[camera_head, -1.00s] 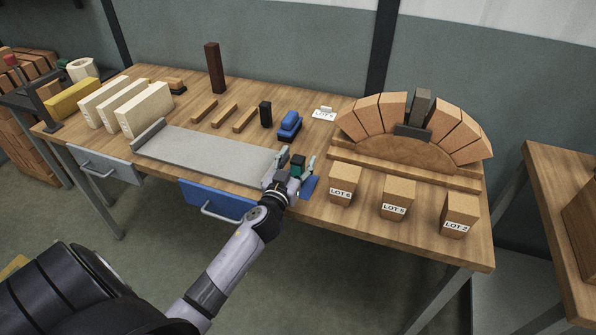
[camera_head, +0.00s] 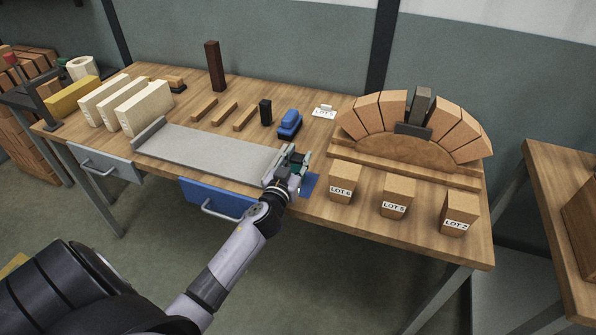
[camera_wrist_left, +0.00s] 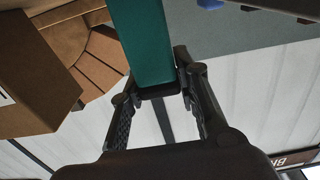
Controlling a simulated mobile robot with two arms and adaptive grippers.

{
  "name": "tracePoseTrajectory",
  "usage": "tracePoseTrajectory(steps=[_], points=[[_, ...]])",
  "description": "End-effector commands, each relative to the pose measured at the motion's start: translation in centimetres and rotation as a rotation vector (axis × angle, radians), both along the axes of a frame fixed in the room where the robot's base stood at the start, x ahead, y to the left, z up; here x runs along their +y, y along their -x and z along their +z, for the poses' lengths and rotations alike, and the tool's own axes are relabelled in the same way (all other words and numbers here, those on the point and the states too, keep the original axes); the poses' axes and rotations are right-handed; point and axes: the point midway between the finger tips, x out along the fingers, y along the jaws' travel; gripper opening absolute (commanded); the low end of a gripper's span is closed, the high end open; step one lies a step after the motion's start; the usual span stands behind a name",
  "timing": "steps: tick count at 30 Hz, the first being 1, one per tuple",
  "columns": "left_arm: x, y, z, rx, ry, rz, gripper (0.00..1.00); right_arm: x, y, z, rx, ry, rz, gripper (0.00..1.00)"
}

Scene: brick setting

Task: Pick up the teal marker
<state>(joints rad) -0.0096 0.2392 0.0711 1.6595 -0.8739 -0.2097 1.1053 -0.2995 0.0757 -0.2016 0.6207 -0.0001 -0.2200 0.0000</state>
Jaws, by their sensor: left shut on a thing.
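The teal marker (camera_wrist_left: 145,40) shows large in the left wrist view as a teal block-like body with a dark lower end, between my two fingers. In the head view only a small teal part of it (camera_head: 297,169) shows at the front edge of the table, beside the right end of the grey tray. My left gripper (camera_head: 293,163) is shut on it; the fingers also show in the left wrist view (camera_wrist_left: 157,82). In the head view the gripper hides most of the marker, and I cannot tell whether it touches the table. My right gripper is not in view.
A blue pad (camera_head: 310,184) lies just right of the gripper. The grey tray (camera_head: 205,152) is to its left, and a blue drawer (camera_head: 217,199) is below. Labelled blocks (camera_head: 345,182) and a brick arch (camera_head: 415,150) stand to the right. A blue stapler-like object (camera_head: 289,124) lies behind.

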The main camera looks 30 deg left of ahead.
Motion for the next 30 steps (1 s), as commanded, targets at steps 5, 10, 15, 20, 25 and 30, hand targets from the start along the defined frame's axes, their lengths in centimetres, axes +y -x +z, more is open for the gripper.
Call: tracePoseTrajectory(steps=[5, 10, 15, 20, 25, 30], points=[[0.0, 0.0, 0.1, -0.001, 0.001, 0.0, 0.01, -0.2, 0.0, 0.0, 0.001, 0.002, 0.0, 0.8], [0.0, 0.0, 0.2, -0.002, 0.0, 0.0, 0.01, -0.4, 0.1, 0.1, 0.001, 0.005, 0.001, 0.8], [0.1, 0.0, 1.4, -0.003, -0.003, 0.0, 0.01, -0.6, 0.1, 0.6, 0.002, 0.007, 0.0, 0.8], [0.0, 0.0, 4.1, -0.005, -0.003, -0.002, 0.01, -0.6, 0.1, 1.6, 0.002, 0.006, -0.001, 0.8], [0.0, -0.1, 8.7, -0.008, -0.005, -0.002, 0.01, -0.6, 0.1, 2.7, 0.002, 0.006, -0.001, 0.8], [0.0, 0.0, 13.6, -0.008, -0.005, -0.002, 0.01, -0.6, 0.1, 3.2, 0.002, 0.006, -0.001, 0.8]])
